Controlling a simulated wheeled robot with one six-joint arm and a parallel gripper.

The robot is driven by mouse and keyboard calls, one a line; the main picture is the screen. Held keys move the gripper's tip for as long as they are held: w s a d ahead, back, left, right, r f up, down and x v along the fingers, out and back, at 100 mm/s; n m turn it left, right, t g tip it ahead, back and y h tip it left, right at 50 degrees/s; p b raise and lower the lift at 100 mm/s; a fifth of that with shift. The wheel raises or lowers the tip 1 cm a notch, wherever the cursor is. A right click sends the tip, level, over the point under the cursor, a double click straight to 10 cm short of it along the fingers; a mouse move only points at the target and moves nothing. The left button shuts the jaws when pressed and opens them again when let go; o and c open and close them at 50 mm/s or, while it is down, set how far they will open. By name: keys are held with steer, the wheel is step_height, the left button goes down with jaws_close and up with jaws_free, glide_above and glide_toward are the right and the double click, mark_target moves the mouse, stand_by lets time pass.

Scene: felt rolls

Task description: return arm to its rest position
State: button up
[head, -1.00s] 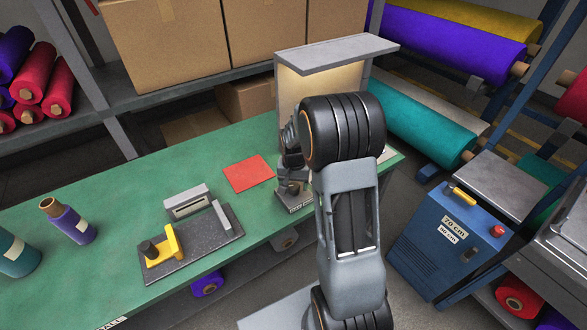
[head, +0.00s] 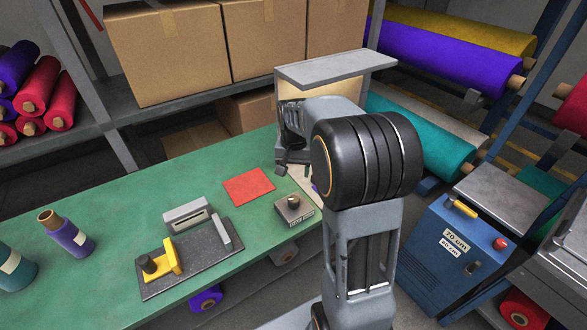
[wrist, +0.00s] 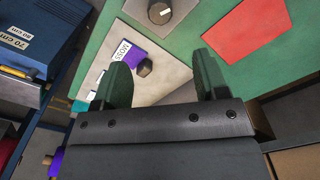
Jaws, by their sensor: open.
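My gripper (head: 292,160) is above the back right end of the green table, in front of the lit grey booth. In the wrist view its two dark fingers (wrist: 165,82) are spread apart with nothing held between them. Below them lies a pale board (wrist: 165,60) with a purple labelled piece (wrist: 129,52) and a dark knob. My arm hides most of the board in the head view. A grey block with a knob (head: 295,209) sits on the table, apart from my gripper.
A red felt square (head: 249,186) lies flat on the green table (head: 110,210). A dark jig with a yellow part (head: 172,258) and a purple roll (head: 70,234) are further left. The grey booth (head: 335,66) stands behind my gripper. A blue machine (head: 450,250) stands at right.

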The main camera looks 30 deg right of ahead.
stand_by(0.4)
steer(key=s+a+r+n+t, duration=0.1)
steer(key=s+a+n+t, duration=0.1)
steer(key=s+a, duration=0.3)
steer(key=s+a+r+n+t, duration=0.1)
steer(key=s+a+n, duration=0.4)
steer(key=s, duration=0.6)
steer(key=shift+r+t, duration=0.4)
steer(key=shift+r, duration=0.35)
steer(key=shift+d, duration=0.1)
